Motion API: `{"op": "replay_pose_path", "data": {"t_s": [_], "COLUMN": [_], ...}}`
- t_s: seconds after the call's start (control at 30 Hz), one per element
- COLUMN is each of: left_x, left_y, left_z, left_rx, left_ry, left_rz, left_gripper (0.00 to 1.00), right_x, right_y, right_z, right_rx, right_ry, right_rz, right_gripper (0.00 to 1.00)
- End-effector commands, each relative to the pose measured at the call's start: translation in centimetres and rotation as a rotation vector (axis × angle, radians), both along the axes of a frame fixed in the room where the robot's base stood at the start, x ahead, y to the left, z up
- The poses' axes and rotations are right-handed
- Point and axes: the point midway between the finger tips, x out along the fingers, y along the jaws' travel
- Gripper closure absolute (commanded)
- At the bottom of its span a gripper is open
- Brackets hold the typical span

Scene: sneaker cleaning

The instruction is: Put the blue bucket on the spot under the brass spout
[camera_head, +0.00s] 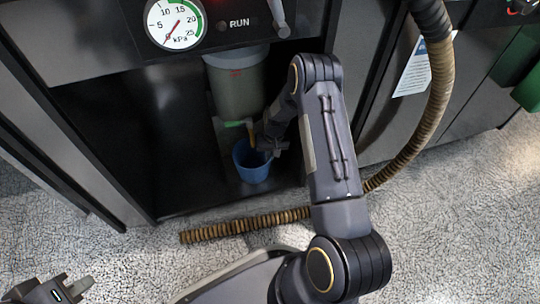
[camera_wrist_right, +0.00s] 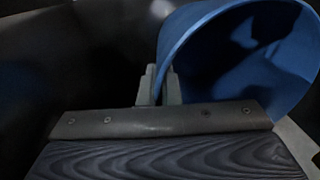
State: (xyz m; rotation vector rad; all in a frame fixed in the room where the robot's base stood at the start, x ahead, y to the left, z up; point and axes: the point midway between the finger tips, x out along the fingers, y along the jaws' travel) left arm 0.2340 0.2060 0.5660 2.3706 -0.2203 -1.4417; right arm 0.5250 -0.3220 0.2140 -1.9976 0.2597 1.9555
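The blue bucket (camera_head: 252,169) is upright inside the dark machine bay in the head view, at or just above its floor; I cannot tell if it touches. The brass spout (camera_head: 250,131), with a green lever (camera_head: 235,124), comes down from the grey tank and ends close above the bucket's mouth. My right gripper (camera_head: 270,146) reaches in from the right at the bucket's rim. In the right wrist view, its fingers (camera_wrist_right: 159,88) are closed on the rim of the bucket (camera_wrist_right: 177,40). My left gripper (camera_head: 79,287) is at the lower left, away from the bucket and empty.
The grey tank (camera_head: 238,85) hangs in the bay below the gauge (camera_head: 175,23). A ribbed brown hose (camera_head: 437,85) curves down on the right, and its end (camera_head: 215,231) lies on the floor before the bay. The bay's left part is clear.

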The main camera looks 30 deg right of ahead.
Motion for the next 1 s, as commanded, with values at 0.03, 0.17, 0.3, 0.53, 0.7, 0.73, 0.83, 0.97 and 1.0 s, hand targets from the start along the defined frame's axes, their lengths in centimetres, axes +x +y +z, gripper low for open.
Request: {"op": "replay_pose_path", "data": {"t_s": [0.03, 0.17, 0.3, 0.53, 0.7, 0.73, 0.83, 0.97, 1.0], "left_x": [0.0, 0.0, 0.0, 0.0, 0.0, 0.0, 0.0, 0.0, 0.0], "left_y": [0.0, 0.0, 0.0, 0.0, 0.0, 0.0, 0.0, 0.0, 0.0], "left_z": [0.0, 0.0, 0.0, 0.0, 1.4, 1.7, 2.7, 3.9, 4.1], "left_rx": [0.000, 0.000, 0.000, 0.000, 0.000, 0.000, 0.000, 0.000, 0.000], "left_ry": [0.000, 0.000, 0.000, 0.000, 0.000, 0.000, 0.000, 0.000, 0.000], "left_rz": [0.000, 0.000, 0.000, 0.000, 0.000, 0.000, 0.000, 0.000, 0.000], "left_gripper": [1.00, 1.00, 1.00, 1.00, 1.00, 1.00, 1.00, 1.00, 1.00], "right_x": [0.0, 0.0, 0.0, 0.0, 0.0, -0.1, -0.2, -0.3, -0.3], "right_y": [0.0, 0.0, 0.0, 0.0, -0.3, -0.3, -0.6, -0.8, -0.9], "right_z": [-0.2, -0.2, -0.2, 0.2, 2.8, 3.5, 5.8, 8.5, 9.3], "right_rx": [0.000, 0.000, 0.000, 0.000, -0.001, -0.001, -0.001, -0.001, -0.001], "right_ry": [0.000, 0.000, 0.000, -0.001, -0.003, -0.003, -0.003, -0.002, -0.002], "right_rz": [0.000, 0.000, 0.000, 0.000, -0.001, -0.001, -0.001, 0.000, 0.000], "right_gripper": [1.00, 0.80, 0.75, 0.75, 0.75, 0.75, 0.75, 0.75, 0.75]}}
